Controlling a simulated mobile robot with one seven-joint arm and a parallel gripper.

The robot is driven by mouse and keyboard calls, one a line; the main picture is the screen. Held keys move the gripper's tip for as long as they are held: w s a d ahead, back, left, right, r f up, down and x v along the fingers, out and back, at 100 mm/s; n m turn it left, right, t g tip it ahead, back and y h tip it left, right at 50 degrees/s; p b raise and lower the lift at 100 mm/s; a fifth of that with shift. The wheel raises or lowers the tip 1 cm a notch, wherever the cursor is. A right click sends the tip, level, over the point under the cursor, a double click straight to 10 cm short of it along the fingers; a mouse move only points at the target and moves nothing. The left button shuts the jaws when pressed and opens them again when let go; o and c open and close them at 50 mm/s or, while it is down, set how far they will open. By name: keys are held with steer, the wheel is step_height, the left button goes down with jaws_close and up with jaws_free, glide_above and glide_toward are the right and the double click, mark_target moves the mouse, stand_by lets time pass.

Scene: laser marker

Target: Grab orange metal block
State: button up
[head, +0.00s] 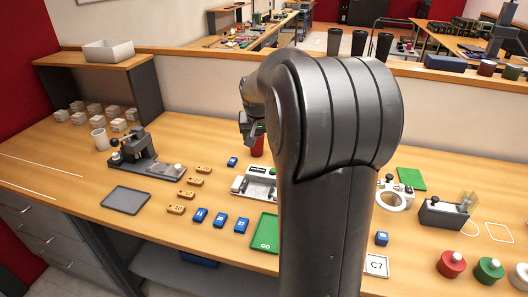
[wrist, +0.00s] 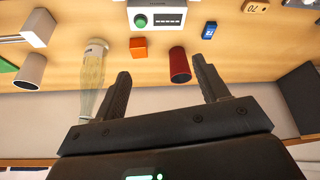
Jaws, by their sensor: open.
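A small plain orange block (wrist: 138,46) lies on the wooden bench in the wrist view, beyond my fingertips and near a white device. I take it to be the orange metal block. It does not show in the head view, where my arm covers much of the bench. My gripper (wrist: 160,68) is open and empty, its two fingers spread apart. A dark red cup (wrist: 180,66) shows between the fingers in the picture, apart from them. In the head view my gripper (head: 252,130) is partly hidden behind my arm, above the bench.
A clear bottle (wrist: 92,76) stands near the left finger in the wrist view. The white device with a green button (wrist: 157,16) is close to the orange block. Numbered yellow-orange blocks (head: 196,181) and blue blocks (head: 221,220) lie left of my arm, near a green tray (head: 262,232).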

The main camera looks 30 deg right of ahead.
steer(key=w+d+f, duration=0.2)
steer(key=d+f, duration=0.2)
steer(key=w+d+f+m, duration=0.1)
steer(key=w+d+f, duration=0.2)
steer(key=d+f, duration=0.2)
steer(key=w+d+f+m, duration=0.1)
steer(key=w+d+f, duration=0.1)
steer(key=d+f, duration=0.2)
steer(key=shift+w+d+f+g, duration=0.2)
steer(key=shift+w+d+g, duration=0.05)
steer(key=shift+w+g, duration=0.05)
steer(key=shift+x, duration=3.15)
steer(key=shift+c, duration=0.5)
steer(key=c, duration=1.1)
steer(key=shift+r, duration=0.1)
